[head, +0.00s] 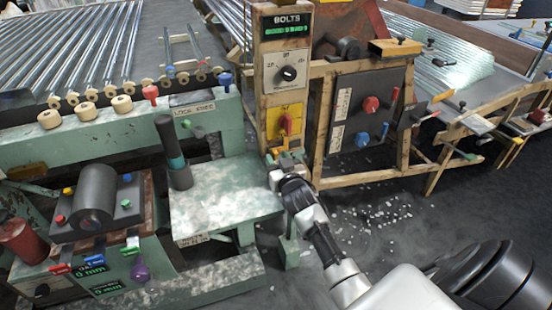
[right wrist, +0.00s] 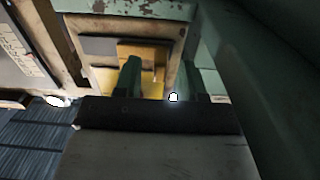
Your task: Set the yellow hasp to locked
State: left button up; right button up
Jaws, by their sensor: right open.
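Whether a finger touches the yellow piece is unclear. My left gripper is not in view.
A black dial (head: 288,73) sits above on the same post. To the right is a dark panel (head: 362,108) with red and blue knobs in a wooden frame. A green bench (head: 225,205) stands close to the left. Glass shards (head: 372,215) litter the floor.

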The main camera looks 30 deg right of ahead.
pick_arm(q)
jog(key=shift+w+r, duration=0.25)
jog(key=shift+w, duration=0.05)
pick_arm(e)
jog(key=shift+w+d, duration=0.2)
jog(key=shift+w, duration=0.5)
grip_shut()
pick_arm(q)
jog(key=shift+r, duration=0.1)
pick_arm(e)
jog(key=shift+d, duration=0.1)
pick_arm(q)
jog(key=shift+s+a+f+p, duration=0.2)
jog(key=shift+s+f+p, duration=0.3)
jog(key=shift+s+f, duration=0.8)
pick_arm(e)
jog(key=shift+s+d, duration=0.15)
jog(key=shift+d, duration=0.5)
jog(key=shift+s+d, duration=0.15)
jog(key=shift+d, duration=0.45)
grip_release()
jog(key=shift+s+d, duration=0.1)
jog(key=shift+d, duration=0.05)
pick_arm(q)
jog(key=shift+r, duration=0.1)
